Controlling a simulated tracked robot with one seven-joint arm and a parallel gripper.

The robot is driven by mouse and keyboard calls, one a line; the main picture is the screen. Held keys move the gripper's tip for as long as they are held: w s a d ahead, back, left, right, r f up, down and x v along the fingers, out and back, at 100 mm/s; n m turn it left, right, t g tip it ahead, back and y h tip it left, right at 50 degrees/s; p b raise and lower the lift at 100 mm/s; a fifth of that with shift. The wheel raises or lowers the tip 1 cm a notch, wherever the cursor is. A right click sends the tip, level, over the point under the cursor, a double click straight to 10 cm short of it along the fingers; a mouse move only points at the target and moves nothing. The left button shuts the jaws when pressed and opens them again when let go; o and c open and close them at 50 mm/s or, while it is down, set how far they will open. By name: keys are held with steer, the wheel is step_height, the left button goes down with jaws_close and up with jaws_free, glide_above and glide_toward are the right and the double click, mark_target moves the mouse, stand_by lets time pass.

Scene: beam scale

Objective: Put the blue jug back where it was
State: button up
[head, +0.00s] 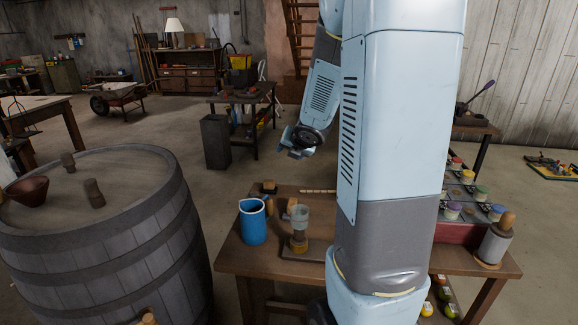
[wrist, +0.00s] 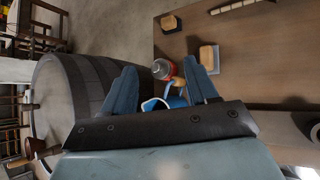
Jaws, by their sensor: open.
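The blue jug (head: 253,224) stands upright on the left end of the wooden table (head: 320,262), its open top up. My gripper (head: 294,153) is above and beyond the table in the head view, apart from the jug. In the wrist view my gripper (wrist: 162,64) has its two fingers spread. Part of the blue jug (wrist: 158,103) shows low between them, mostly hidden by the gripper's body. Nothing is held between the fingers.
Small wooden pieces (head: 268,187) lie behind. A large barrel (head: 95,235) stands left. Colored-lid jars (head: 453,210) and a wood-topped grey jar (head: 495,242) are at right. My arm hides the table's middle.

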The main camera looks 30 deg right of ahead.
steer(key=s+a+r+m+g+h, duration=0.2)
steer(key=s+a+r+m, duration=0.3)
steer(key=s+r+m, duration=0.85)
steer(key=s+a+m+g+y, duration=0.1)
steer(key=s+a+m, duration=0.4)
steer(key=s+m, duration=0.2)
steer(key=s+a+f+m+g+y, duration=0.1)
steer(key=s+a+m+y, duration=0.1)
steer(key=s+a+m, duration=0.3)
steer(key=s+m, duration=0.3)
steer(key=shift+f, duration=0.2)
